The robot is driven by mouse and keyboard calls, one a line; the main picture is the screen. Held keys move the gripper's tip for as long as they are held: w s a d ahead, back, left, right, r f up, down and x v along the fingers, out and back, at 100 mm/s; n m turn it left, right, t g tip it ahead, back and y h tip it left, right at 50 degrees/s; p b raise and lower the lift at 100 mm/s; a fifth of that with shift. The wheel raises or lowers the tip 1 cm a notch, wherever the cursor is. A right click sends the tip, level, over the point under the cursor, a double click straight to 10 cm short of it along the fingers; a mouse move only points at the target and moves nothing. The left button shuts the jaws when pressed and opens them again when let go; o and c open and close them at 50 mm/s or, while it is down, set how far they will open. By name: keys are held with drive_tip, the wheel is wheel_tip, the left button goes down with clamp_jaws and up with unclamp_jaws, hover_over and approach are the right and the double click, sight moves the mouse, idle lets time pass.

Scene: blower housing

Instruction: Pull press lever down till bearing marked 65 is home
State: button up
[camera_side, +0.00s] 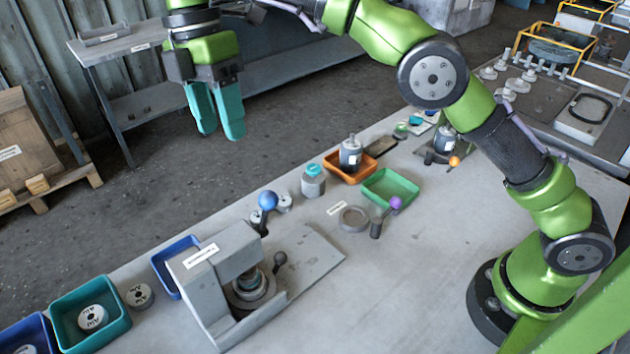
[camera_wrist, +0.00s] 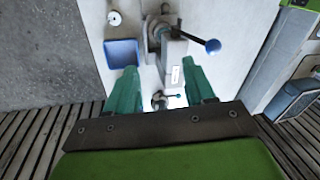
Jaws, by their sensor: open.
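The grey press (camera_side: 207,285) stands on the bench at the front left of the side view; it also shows in the wrist view (camera_wrist: 174,70). Its lever (camera_side: 267,200) has a blue ball knob and rises beside the press head. The same blue knob (camera_wrist: 212,46) points right in the wrist view. A round part (camera_side: 250,285) sits under the press head, partly hidden by the frame; no 65 marking is readable. My gripper (camera_side: 220,133) hangs open and empty, high above and apart from the lever. Its teal fingers (camera_wrist: 163,75) stand apart in the wrist view.
A dark-knobbed handle (camera_side: 280,258) stands beside the press base. A blue tray (camera_side: 163,268), a teal bin (camera_side: 118,333), an orange tray (camera_side: 345,178) and a green tray (camera_side: 388,203) are nearby. A purple-knobbed lever (camera_side: 396,203) stands farther right.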

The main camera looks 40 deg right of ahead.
drive_tip(key=shift+a+r, duration=0.1)
drive_tip(key=shift+r, duration=0.1)
idle(0.3)
drive_tip(key=s+d+f+m+t, duration=0.1)
drive_tip(key=d+m+t, duration=0.1)
drive_tip(key=d+m, duration=0.4)
drive_tip(key=s+d+f+m+t, duration=0.2)
drive_tip(key=d+m, duration=0.4)
drive_tip(key=s+d+f+m+t+y, duration=0.1)
drive_tip(key=s+d+m+t, duration=0.4)
drive_tip(key=s+d+m, duration=0.7)
drive_tip(key=s+d+f, duration=0.1)
drive_tip(key=s, duration=0.2)
drive_tip(key=shift+f+t+y, duration=0.15)
drive_tip(key=shift+t+y, duration=0.15)
drive_tip(key=shift+y, duration=0.1)
